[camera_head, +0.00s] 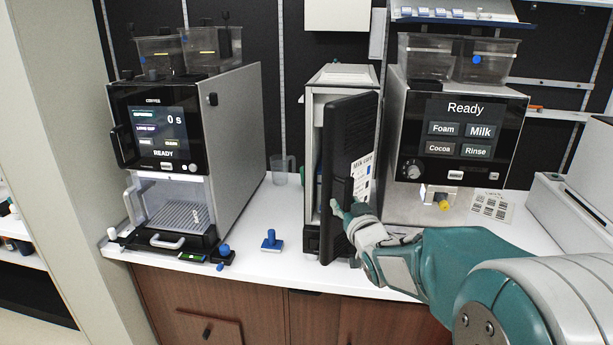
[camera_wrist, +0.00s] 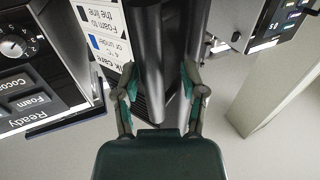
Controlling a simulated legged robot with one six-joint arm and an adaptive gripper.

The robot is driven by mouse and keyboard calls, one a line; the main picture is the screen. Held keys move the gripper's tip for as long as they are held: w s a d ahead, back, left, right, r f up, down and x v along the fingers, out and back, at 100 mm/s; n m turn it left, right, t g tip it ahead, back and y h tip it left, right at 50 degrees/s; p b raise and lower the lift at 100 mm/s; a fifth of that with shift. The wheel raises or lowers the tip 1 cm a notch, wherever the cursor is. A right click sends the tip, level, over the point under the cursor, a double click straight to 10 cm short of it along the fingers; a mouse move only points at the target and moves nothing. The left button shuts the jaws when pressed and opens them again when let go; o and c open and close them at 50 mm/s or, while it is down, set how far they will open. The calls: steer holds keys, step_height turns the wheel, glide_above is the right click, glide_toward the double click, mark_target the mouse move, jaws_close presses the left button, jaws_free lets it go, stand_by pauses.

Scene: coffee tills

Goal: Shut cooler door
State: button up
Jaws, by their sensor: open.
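The cooler (camera_head: 341,78) is a narrow white and grey unit between two coffee machines. Its black door (camera_head: 352,120) stands partly open, swung out toward me, with a white label (camera_head: 361,176) on its face. My gripper (camera_head: 345,212) is at the lower part of the door, near its front edge. In the wrist view, which looks upside down, my open gripper (camera_wrist: 160,85) has its fingers either side of a dark upright bar of the door (camera_wrist: 150,45). I cannot tell whether the fingers touch it. The label (camera_wrist: 107,35) shows beside them.
A coffee machine (camera_head: 235,130) stands left of the cooler and another (camera_head: 460,130) close on its right. A clear jug (camera_head: 283,171) and a blue-handled tamper (camera_head: 271,241) are on the white counter (camera_head: 265,215). A printed card (camera_head: 491,207) lies at the right.

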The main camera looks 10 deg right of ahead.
steer(key=c, duration=0.5)
steer(key=shift+d, duration=0.1)
jaws_close()
steer(key=shift+d, duration=0.25)
steer(key=w+a, duration=0.3)
steer(key=shift+w+a+r, duration=0.1)
steer(key=w+a, duration=0.1)
steer(key=w, duration=0.1)
steer(key=w+a, duration=0.1)
steer(key=shift+w+a, duration=0.1)
steer(key=shift+w, duration=0.4)
